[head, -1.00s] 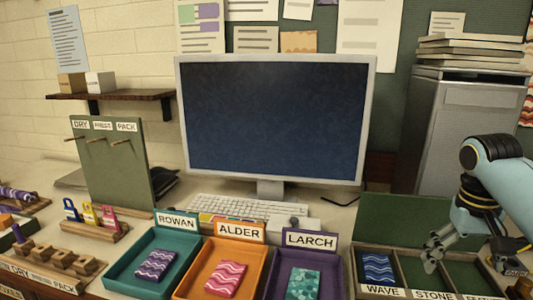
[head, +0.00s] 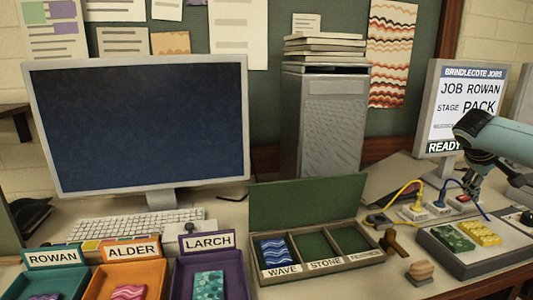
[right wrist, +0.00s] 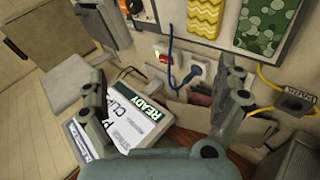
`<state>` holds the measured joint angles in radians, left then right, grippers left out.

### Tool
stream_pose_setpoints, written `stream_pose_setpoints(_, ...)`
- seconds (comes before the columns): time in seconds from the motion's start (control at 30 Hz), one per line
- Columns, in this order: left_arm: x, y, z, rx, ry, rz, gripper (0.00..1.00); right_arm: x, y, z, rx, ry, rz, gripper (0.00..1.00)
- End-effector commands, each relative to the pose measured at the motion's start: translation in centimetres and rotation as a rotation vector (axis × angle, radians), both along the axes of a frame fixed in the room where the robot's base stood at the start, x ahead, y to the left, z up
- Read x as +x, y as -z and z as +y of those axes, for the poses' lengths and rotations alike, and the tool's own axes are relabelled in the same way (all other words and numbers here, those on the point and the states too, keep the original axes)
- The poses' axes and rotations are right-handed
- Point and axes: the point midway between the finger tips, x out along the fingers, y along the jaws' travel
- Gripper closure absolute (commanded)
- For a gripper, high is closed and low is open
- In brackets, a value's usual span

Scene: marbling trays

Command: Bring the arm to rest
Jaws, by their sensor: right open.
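My right arm comes in from the right in the head view. Its right gripper (head: 458,192) is above the bench, in front of the job screen (head: 467,105) and near the plugs. The right gripper also shows in the right wrist view (right wrist: 165,92), with its two fingers wide apart and nothing between them touching them. The plugs, a red switch and the tilted job screen (right wrist: 140,118) lie beyond the fingers. My left gripper is not in view.
A sectioned box (head: 345,262) with a blue wave block stands left of the gripper. A grey board (head: 482,262) carries green and yellow blocks close in front. Yellow and blue cables (head: 402,192) run near the hand. Teal, orange and purple trays (head: 183,280) stand at lower left.

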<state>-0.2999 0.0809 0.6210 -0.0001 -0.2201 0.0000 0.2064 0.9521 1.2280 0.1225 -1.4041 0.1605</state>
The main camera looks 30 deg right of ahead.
Motion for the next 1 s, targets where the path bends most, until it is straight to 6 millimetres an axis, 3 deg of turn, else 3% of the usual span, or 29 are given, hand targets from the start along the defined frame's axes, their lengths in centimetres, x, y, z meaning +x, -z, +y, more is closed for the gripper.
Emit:
stream_pose_setpoints(0.03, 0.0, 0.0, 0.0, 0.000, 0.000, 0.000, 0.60, -2.0, 3.0, -1.8, -0.018, -0.037, 0.039, 0.00)
stream_pose_setpoints(0.2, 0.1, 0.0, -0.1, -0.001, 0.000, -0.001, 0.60, -9.7, 11.3, -7.4, -0.087, -0.237, 0.142, 0.00)
stream_pose_setpoints(0.3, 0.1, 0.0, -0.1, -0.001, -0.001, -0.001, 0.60, -14.8, 14.5, -9.6, -0.108, -0.355, 0.201, 0.00)
stream_pose_setpoints(0.5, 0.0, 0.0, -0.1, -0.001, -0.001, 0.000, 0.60, -25.1, 18.1, -12.0, -0.109, -0.570, 0.307, 0.00)
stream_pose_setpoints(0.77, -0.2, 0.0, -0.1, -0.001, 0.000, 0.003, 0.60, -27.9, 29.5, -1.4, 0.077, -0.548, 0.240, 0.00)
stream_pose_setpoints(0.87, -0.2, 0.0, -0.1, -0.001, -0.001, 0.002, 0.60, -29.3, 34.1, 4.2, 0.164, -0.531, 0.214, 0.00)
stream_pose_setpoints(1.0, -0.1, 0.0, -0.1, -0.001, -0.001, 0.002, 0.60, -31.2, 40.3, 14.0, 0.303, -0.502, 0.172, 0.00)
